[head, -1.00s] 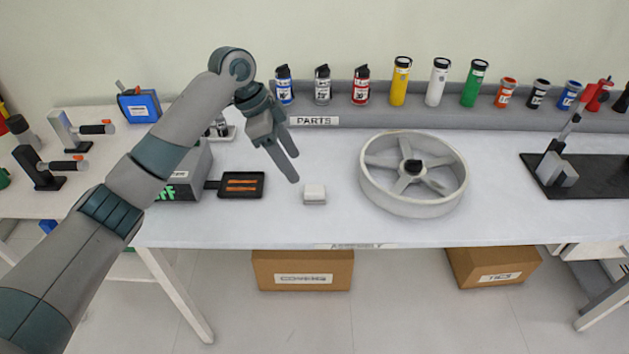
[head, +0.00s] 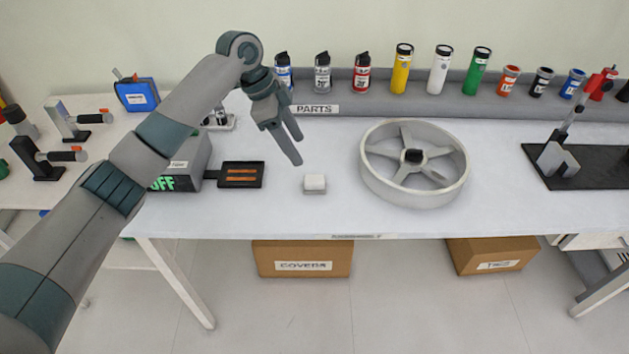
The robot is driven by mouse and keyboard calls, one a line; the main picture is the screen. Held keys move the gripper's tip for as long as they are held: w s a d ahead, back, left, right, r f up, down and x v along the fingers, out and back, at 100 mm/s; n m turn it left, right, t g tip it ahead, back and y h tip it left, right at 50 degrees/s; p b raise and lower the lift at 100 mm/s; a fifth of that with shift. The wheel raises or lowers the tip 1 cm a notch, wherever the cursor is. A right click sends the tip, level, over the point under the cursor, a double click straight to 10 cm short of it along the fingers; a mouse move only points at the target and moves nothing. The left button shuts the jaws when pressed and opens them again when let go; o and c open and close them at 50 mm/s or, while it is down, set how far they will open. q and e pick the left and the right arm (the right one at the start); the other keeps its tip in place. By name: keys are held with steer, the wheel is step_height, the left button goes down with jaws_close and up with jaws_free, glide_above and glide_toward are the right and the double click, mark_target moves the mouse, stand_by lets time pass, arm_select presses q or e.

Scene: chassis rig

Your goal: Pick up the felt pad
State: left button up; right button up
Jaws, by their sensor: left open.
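The felt pad (head: 315,182) looks like a small white block on a thin grey base. It lies on the white table near the front edge, left of the large grey wheel. My left gripper (head: 296,148) is open and empty, with its fingers pointing down and to the right. It is above and a little left of the pad, apart from it. My right gripper does not show.
The grey spoked wheel (head: 414,163) stands right of the pad. A black tray with orange strips (head: 242,175) and a grey box with green lettering (head: 185,165) are to the left. Several bottles line the back shelf (head: 400,108).

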mark_target(314, 178)
arm_select(q)
steer(key=p+x, duration=0.2)
steer(key=x, duration=0.5)
steer(key=shift+d, duration=0.1)
steer(key=shift+d+f, duration=0.2)
steer(key=shift+f, duration=0.35)
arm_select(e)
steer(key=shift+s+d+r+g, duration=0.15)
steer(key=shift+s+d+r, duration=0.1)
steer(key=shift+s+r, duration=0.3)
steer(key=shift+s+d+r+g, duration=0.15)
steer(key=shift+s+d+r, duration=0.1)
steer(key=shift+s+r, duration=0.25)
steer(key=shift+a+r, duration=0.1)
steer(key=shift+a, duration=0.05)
arm_select(q)
steer(key=shift+d+f+p, duration=0.1)
steer(key=shift+f+p, duration=0.3)
steer(key=shift+p, duration=0.1)
steer(key=p+x, duration=0.1)
steer(key=x, duration=0.2)
steer(key=shift+w, duration=0.1)
steer(key=shift+d+f+p, duration=0.1)
steer(key=shift+f+p, duration=0.25)
steer(key=shift+f, duration=0.35)
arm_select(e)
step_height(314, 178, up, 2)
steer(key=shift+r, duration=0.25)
